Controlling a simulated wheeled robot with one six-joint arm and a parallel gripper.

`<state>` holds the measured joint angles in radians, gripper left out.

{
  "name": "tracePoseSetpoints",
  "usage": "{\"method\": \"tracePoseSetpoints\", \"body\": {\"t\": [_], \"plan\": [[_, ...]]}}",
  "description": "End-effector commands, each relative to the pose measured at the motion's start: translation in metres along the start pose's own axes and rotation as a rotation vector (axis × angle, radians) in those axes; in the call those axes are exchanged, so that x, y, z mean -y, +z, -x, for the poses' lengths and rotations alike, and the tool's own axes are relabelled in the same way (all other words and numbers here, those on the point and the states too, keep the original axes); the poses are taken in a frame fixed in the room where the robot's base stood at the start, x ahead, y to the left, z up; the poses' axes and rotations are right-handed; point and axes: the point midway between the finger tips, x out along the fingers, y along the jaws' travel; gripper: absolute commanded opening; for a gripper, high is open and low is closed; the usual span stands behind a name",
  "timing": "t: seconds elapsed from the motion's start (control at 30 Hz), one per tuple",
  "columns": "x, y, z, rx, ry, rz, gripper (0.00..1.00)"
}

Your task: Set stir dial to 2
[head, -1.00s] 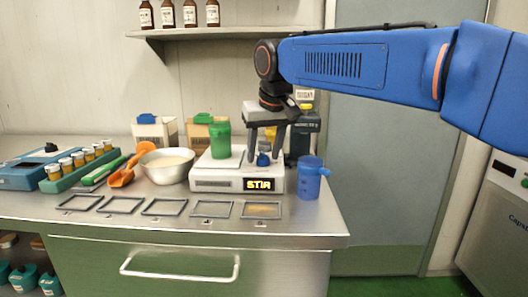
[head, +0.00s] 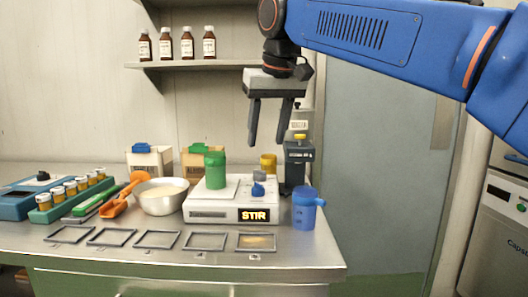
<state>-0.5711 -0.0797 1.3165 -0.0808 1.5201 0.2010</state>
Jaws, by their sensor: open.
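The stirrer (head: 210,214) is a white box on the steel counter with a lit display (head: 254,215) that reads "STIR". A small blue dial (head: 258,189) stands on its top at the right; its setting is too small to read. A green cup (head: 215,170) sits on the plate at the top left of the stirrer. My gripper (head: 267,143) is open and empty, pointing down, and hangs in the air above the dial, apart from it.
A blue jug (head: 305,208) stands right of the stirrer, and a dark device (head: 297,165) stands behind it. A white bowl (head: 164,197) and orange scoop (head: 120,200) lie left. Several flat frames (head: 205,241) line the front. A shelf with brown bottles (head: 187,43) is above.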

Motion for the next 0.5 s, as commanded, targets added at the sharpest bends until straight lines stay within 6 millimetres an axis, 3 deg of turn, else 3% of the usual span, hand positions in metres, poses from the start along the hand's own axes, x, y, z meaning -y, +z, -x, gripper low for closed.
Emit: {"method": "tracePoseSetpoints", "body": {"t": [0.2,0.5], "plan": [[0.000,0.000,0.020,0.000,0.000,0.000,0.46],[0.000,0.000,0.023,0.000,0.000,0.000,0.46]]}}
